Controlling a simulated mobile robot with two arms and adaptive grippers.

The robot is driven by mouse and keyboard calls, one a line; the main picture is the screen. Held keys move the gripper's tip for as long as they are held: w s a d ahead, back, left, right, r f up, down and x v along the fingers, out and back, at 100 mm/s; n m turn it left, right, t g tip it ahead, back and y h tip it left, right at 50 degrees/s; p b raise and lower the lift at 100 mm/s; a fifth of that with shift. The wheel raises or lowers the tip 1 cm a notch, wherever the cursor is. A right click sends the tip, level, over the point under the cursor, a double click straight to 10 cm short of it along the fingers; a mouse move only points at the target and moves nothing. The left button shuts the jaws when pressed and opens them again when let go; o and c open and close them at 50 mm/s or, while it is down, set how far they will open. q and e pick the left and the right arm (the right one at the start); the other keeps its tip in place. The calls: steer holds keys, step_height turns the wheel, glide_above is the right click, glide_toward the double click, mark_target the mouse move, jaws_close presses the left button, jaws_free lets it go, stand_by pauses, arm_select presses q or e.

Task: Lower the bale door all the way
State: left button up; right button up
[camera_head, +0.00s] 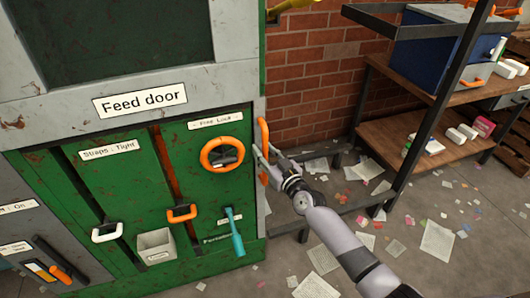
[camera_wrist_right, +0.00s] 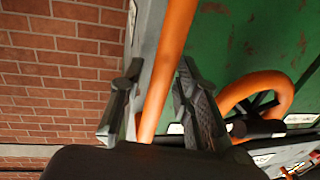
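The green lower door panel (camera_head: 95,185) of the baler stands below the grey band labelled "Feed door"; no label reading "bale door" is legible. A vertical orange handle bar (camera_head: 263,133) is at the machine's right edge. My right gripper (camera_head: 263,160) is at this bar. In the right wrist view the orange bar (camera_wrist_right: 168,60) passes between the fingers of my right gripper (camera_wrist_right: 160,108), with visible gaps beside it, so the gripper is open around it. The fingers hide part of the bar in the head view. My left gripper is not in view.
An orange ring wheel (camera_head: 222,141) is left of the bar; it also shows in the right wrist view (camera_wrist_right: 255,88). A teal lever (camera_head: 235,235) and a grey bin (camera_head: 155,246) are lower. A workbench (camera_head: 400,140) stands right. Papers litter the floor.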

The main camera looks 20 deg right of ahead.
jaws_close()
stand_by(0.6)
